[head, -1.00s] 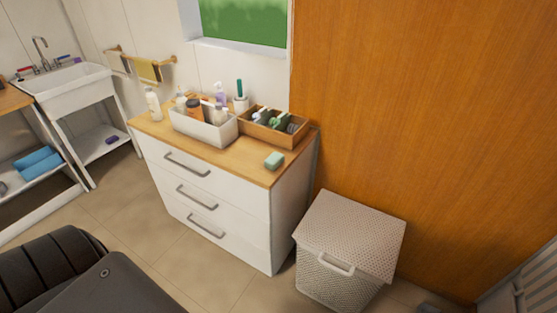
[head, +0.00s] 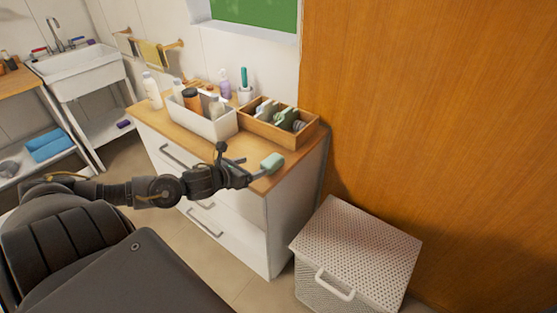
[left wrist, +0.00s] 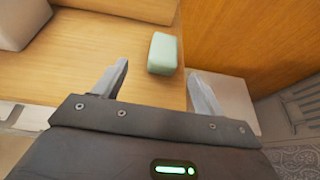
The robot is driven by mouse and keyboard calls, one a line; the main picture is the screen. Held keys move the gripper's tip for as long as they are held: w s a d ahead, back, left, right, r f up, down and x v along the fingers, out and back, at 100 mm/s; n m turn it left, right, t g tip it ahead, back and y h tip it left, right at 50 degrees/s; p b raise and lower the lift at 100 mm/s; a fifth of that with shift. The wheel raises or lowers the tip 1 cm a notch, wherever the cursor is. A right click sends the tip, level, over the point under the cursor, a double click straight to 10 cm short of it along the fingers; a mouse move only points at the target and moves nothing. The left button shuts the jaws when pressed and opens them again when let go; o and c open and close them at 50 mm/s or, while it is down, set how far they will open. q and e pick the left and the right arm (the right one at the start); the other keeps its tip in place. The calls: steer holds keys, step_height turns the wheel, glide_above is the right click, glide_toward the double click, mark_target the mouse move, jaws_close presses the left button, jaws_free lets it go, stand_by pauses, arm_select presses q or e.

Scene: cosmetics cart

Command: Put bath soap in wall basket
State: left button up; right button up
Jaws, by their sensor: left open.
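The bath soap (head: 272,162), a pale green rounded bar, lies on the wooden top of the white drawer cabinet near its front right corner. It also shows in the left wrist view (left wrist: 163,54), beyond and between the fingertips. My left gripper (head: 255,172) is open and empty, just short of the soap at the cabinet's front edge; in the left wrist view its two fingers (left wrist: 160,82) stand apart. I cannot tell whether a finger touches the soap. My right gripper is not in view. I see no basket that is clearly mounted on the wall.
A white bin with bottles (head: 206,127) and a wooden box (head: 268,135) with several items stand at the back of the cabinet top (head: 185,120). A lidded white hamper (head: 355,255) stands on the floor at right. A towel rail (head: 150,50) is on the wall.

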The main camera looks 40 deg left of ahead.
mark_target(269, 162)
arm_select(q)
steer(key=shift+r, duration=0.2)
steer(key=x, duration=0.2)
steer(key=d+p+x, duration=0.1)
steer(key=x, duration=0.2)
steer(key=shift+w, duration=0.25)
steer(key=shift+w+f, duration=0.1)
steer(key=shift+w, duration=0.05)
steer(key=shift+a, duration=0.1)
steer(key=shift+w, duration=0.2)
steer(key=p+x, duration=0.1)
steer(key=x, duration=0.2)
steer(key=shift+w+f+p, duration=0.2)
steer(key=shift+f+p, duration=0.1)
steer(key=shift+p, duration=0.1)
steer(key=shift+w+f, duration=0.35)
steer(key=shift+w, duration=0.2)
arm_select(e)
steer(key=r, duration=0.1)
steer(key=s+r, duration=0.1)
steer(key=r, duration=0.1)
arm_select(q)
steer(key=shift+c, duration=0.3)
